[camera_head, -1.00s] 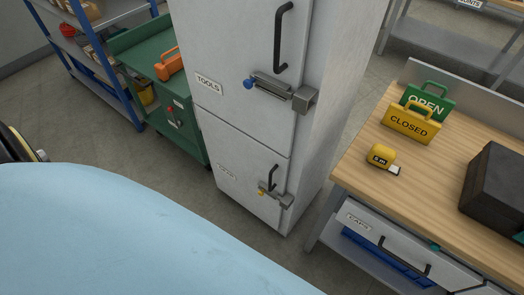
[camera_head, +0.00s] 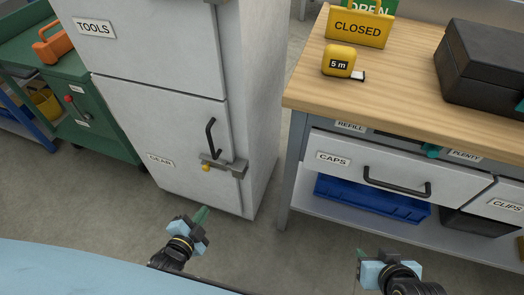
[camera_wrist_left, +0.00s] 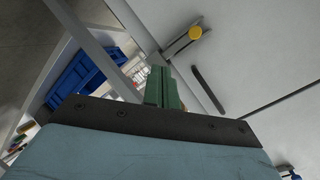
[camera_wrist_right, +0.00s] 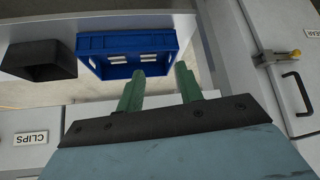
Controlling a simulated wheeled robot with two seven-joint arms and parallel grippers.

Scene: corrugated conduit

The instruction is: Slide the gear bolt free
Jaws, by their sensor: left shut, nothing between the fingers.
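The gear bolt (camera_head: 222,168) is a grey sliding bolt with a yellow knob (camera_head: 206,167) on the lower cabinet door (camera_head: 165,125), labelled GEAR. It lies across the door's right edge, below a black handle (camera_head: 211,137). The bolt also shows in the left wrist view (camera_wrist_left: 180,43) and the right wrist view (camera_wrist_right: 270,58). My left gripper (camera_head: 201,215) has its green fingers together, empty, in front of and below the bolt, apart from it. My right gripper (camera_head: 360,256) is open and empty in front of the workbench; its fingers stand apart in the right wrist view (camera_wrist_right: 158,90).
A wooden workbench (camera_head: 400,98) stands right of the cabinet, with a CAPS drawer (camera_head: 345,160) and a blue bin (camera_head: 370,200) below. A tape measure (camera_head: 339,61) and a black case (camera_head: 485,65) lie on top. A green cart (camera_head: 90,115) stands left. Floor before the cabinet is clear.

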